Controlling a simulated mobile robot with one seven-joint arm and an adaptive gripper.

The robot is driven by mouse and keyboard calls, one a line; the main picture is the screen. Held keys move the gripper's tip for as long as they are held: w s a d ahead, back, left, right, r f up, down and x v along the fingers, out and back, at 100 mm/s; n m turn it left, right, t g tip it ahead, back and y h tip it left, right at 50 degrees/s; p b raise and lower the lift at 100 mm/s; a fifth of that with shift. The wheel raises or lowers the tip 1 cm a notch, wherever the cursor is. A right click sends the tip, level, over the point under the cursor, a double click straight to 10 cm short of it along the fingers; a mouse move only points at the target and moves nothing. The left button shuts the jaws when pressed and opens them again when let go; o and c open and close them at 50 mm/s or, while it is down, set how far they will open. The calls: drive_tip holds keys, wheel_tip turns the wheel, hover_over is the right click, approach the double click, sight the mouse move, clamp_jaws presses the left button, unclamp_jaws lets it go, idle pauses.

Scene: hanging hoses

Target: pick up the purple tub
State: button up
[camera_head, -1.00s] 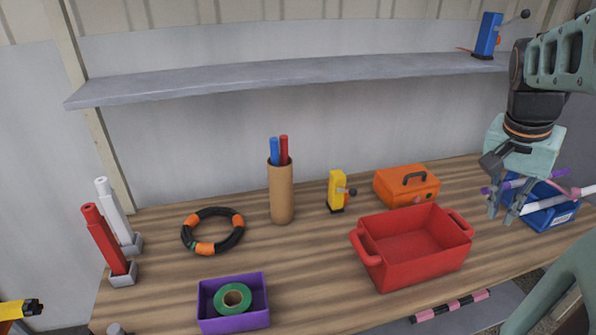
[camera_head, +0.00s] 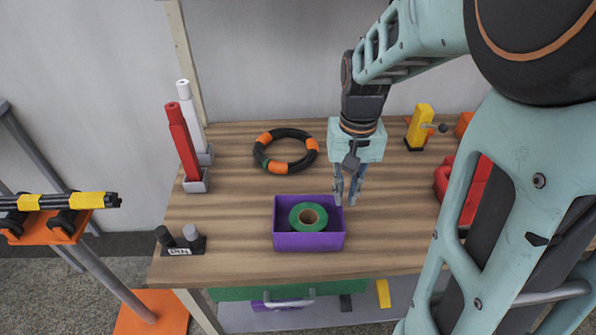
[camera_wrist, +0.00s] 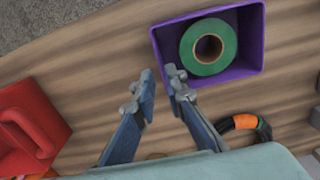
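The purple tub (camera_head: 309,242) stands on the wooden bench near its front edge, with a roll of green tape (camera_head: 308,217) lying inside it. The tub also shows at the top of the wrist view (camera_wrist: 249,72), with the green tape in it (camera_wrist: 209,47). My gripper (camera_head: 347,199) is above the bench at the tub's back right corner, pointing down. In the wrist view its fingers (camera_wrist: 161,84) are apart with nothing between them, and their tips are beside the tub's wall. I cannot tell how high they are above the bench.
A black and orange ring (camera_head: 286,151) lies behind the tub. Red (camera_head: 184,145) and white (camera_head: 191,115) upright tubes stand at the back left. A small holder (camera_head: 180,243) is left of the tub. A red bin (camera_head: 468,190) is to the right, partly hidden by my arm.

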sight(342, 216)
wheel_tip(342, 216, down, 9)
drive_tip(key=shift+r+b, duration=0.15)
drive_tip(key=shift+b, duration=0.3)
clamp_jaws()
drive_tip(key=shift+r, duration=0.2)
